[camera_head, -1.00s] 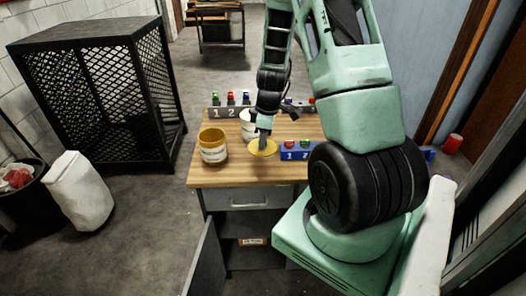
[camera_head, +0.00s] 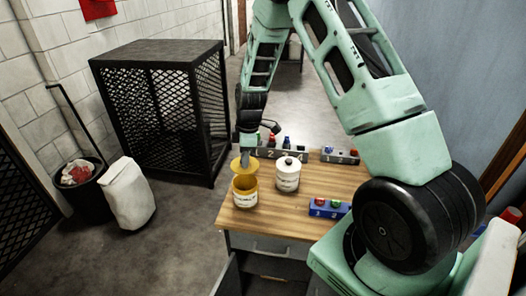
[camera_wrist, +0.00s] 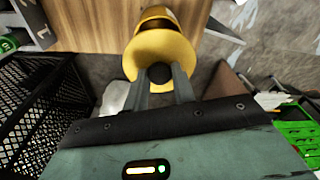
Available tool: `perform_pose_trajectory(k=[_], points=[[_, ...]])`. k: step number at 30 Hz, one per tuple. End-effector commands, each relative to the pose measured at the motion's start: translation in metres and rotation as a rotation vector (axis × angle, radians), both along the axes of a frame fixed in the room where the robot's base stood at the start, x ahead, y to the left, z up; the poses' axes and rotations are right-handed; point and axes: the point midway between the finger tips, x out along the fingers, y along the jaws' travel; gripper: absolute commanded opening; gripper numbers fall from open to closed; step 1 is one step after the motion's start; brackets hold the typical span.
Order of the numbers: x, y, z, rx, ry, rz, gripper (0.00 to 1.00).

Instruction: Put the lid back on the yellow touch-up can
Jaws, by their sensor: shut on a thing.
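The yellow touch-up can (camera_head: 245,197) stands upright and open near the left edge of the wooden bench, with a white label on its side. The round yellow lid (camera_head: 243,170) is in the air, just above and slightly behind the can's mouth, apart from the bench. My gripper (camera_wrist: 160,75) is shut on the lid's dark knob; in the wrist view the lid (camera_wrist: 158,48) spreads beyond my fingertips. There the can (camera_wrist: 158,14) shows partly behind the lid, most of its mouth hidden. I cannot tell whether lid and can rim touch.
A white can with a dark knob on top (camera_head: 288,174) stands close to the right. A blue block (camera_head: 330,210) with coloured pieces lies at the bench front. Grey numbered racks (camera_head: 340,157) line the back. A black mesh cage (camera_head: 170,110) stands left on the floor.

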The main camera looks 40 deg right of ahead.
Motion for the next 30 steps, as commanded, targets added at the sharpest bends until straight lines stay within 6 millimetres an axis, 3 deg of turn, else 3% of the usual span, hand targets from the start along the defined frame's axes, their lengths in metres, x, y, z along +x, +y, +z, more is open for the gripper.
perform_pose_trajectory(k=[8,24,30], points=[[0.001,0.003,-0.01,0.0,0.0,0.007,0.04],[0.001,0.002,-0.059,0.0,0.0,0.006,0.04],[0.001,0.002,-0.064,0.0,0.0,0.006,0.04]])
